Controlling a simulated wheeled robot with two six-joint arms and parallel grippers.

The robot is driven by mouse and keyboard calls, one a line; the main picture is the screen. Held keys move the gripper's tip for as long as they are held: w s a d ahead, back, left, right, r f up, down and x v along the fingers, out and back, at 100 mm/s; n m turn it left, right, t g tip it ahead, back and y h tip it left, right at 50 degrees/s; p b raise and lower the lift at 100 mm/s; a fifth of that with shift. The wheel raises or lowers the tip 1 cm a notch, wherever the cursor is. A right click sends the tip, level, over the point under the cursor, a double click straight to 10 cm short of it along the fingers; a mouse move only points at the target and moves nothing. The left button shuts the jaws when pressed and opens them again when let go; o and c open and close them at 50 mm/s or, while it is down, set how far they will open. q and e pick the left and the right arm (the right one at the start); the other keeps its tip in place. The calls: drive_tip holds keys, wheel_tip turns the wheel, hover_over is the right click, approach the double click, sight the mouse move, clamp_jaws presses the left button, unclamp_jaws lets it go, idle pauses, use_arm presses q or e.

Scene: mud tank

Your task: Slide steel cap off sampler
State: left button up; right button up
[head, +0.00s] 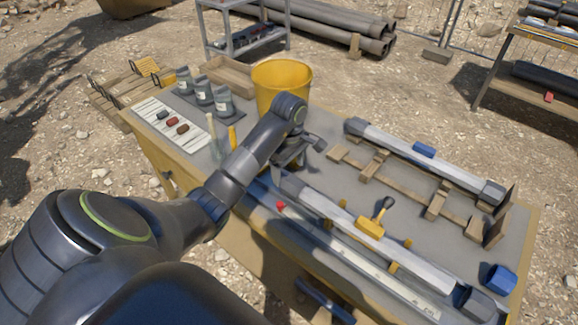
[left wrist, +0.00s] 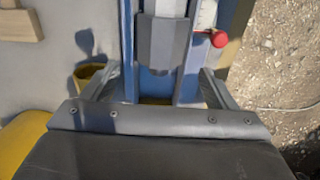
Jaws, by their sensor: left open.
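The sampler is a long pale grey tube (head: 345,217) lying along the front of the table. Its far-right end has a dark cap (head: 480,305); its left end is partly hidden by my left gripper (head: 290,165). In the left wrist view, a grey metal end piece (left wrist: 164,42), which looks like the steel cap, lies in a blue channel. The left gripper (left wrist: 157,88) is open, its fingers apart on either side of the channel. I cannot tell whether they touch anything. My right gripper is not in view.
A second capped tube (head: 420,154) rests on wooden supports behind. A yellow bucket (head: 283,85) stands behind my gripper. A yellow-based tool (head: 372,225) is beside the sampler, a blue cup (head: 497,279) at right. A red knob (head: 280,205) sits along the front edge.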

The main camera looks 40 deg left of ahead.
sight(289, 178)
use_arm(q)
wheel_tip(289, 178, down, 2)
drive_tip(key=shift+b, duration=0.35)
drive_tip(key=shift+f+p, duration=0.35)
drive_tip(key=shift+f, duration=1)
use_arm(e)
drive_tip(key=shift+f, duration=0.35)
use_arm(q)
drive_tip(key=shift+c, duration=0.3)
